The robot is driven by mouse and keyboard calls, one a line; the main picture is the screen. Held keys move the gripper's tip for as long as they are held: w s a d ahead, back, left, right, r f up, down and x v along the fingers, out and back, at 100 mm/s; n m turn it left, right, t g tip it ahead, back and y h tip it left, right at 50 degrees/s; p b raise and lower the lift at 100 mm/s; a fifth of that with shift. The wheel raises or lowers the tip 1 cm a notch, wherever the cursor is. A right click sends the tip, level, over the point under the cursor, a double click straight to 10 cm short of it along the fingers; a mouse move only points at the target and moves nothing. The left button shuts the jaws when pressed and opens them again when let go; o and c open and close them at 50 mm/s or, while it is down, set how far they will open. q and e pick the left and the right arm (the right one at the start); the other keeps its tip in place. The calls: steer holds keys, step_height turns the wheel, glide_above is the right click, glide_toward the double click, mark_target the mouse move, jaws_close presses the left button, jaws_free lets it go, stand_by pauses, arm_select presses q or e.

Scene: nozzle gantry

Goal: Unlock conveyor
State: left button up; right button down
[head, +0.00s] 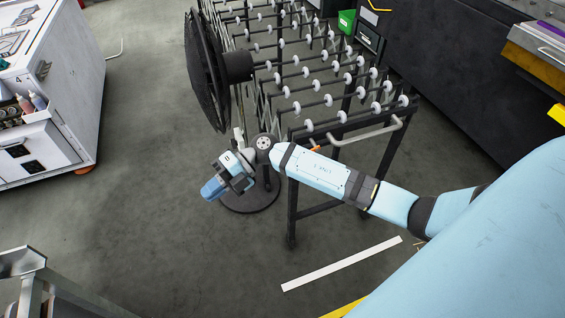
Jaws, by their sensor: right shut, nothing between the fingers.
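The conveyor (335,113) is a dark frame on legs with rows of white skate wheels, running from the front edge toward the back. A pale bent bar (370,132) runs along its near end. A small orange piece (315,149) shows just below that end, partly behind my right arm; I cannot tell whether it is a lock. My right gripper (213,189) is shut and empty. It hangs left of the conveyor's near end, apart from it, in front of the fan's base in the picture. My left gripper is out of view.
A black fan (207,70) stands on a round base (250,196) left of the conveyor. A white cabinet (85,60) is at the left. A dark machine (450,75) is at the right. Floor (150,220) between cabinet and fan is clear. A white strip (341,264) lies in front.

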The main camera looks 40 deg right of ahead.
steer(key=w+d+f+n+g+h+b, duration=0.25)
steer(key=w+d+h, duration=0.35)
steer(key=d+h, duration=0.3)
arm_select(q)
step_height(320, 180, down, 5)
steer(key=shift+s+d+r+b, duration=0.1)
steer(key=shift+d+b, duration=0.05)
steer(key=shift+b, duration=0.4)
arm_select(e)
steer(key=w+d+r+m+h, duration=0.1)
steer(key=w+d+r+h, duration=0.1)
steer(key=d, duration=0.6)
steer(key=w+d+r+m+h, duration=0.2)
steer(key=w+d+h, duration=0.1)
steer(key=d, duration=0.5)
steer(key=shift+r+t+h, duration=0.3)
steer(key=shift+t+h, duration=0.05)
steer(key=shift+h, duration=0.45)
steer(key=x, duration=1.4)
steer(key=shift+s+a, duration=0.1)
steer(key=shift+f, duration=0.1)
